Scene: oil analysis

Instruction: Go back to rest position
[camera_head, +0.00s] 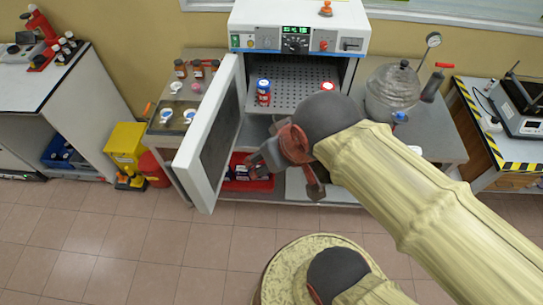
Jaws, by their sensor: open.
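My gripper (284,176) hangs at the end of my arm, in front of the open white oven (298,14) and just right of its door. Its fingers look spread, and I see nothing between them. My arm comes in from the lower right, and the sleeve hides part of the bench. The oven door (212,138) stands open toward the front left.
Several brown bottles (197,69) and white dishes (189,115) stand on the bench left of the door. A glass vessel (394,88) stands right of the oven. A red bin (240,180) is below the bench, and a yellow container (126,146) is at left. The tiled floor (150,245) is clear.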

